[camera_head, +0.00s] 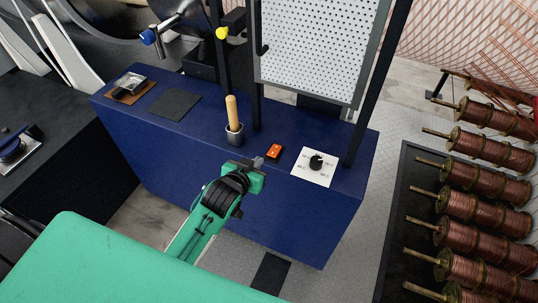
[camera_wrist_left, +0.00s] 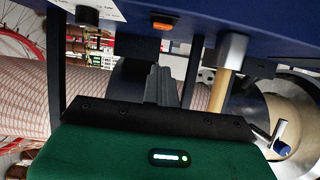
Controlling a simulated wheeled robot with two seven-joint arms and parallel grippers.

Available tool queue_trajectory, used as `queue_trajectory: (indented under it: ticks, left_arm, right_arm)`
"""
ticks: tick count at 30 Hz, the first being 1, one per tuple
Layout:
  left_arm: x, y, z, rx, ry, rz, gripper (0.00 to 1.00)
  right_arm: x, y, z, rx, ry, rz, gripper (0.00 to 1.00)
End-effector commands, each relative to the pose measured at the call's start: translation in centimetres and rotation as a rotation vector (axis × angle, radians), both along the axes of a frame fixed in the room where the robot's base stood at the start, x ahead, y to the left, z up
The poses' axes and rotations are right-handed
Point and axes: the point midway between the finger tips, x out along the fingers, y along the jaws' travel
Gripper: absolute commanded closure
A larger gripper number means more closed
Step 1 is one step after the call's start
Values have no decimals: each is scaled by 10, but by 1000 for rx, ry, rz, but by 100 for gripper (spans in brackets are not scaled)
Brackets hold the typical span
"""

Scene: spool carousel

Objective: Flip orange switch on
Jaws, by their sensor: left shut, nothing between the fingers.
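The orange switch (camera_head: 274,153) sits on the top of the blue cabinet (camera_head: 325,220), near its front edge, in the head view. It also shows near the top of the left wrist view (camera_wrist_left: 161,22). Whether it is on or off is too small to tell. My left gripper (camera_head: 258,161) is just left of the switch, close to it, with its fingers shut and empty. In the left wrist view the closed fingers (camera_wrist_left: 160,86) point toward the switch, with a visible gap between. My right gripper is not in view.
A white plate with a black knob (camera_head: 316,162) lies right of the switch. A wooden handle in a grey holder (camera_head: 234,128) stands to the left. A perforated panel (camera_head: 318,45) on dark posts rises behind. Several copper spools (camera_head: 485,185) stand at the right.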

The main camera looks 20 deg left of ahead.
Motion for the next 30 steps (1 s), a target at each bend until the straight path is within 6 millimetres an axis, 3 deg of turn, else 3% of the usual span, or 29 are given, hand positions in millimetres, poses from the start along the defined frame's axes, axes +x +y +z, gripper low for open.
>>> queue_trajectory:
  ticks: [5,17,23,30]
  left_arm:
    - [-1,0,21,-7,-30,2,100]
    - [1,-1,21,-7,-31,2,100]
    - [21,-2,15,-6,-31,1,100]
    - [59,-6,-1,-8,-29,1,100]
  right_arm:
    - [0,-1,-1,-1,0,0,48]
    - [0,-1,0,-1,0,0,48]
    - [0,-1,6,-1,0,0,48]
    - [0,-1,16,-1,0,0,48]
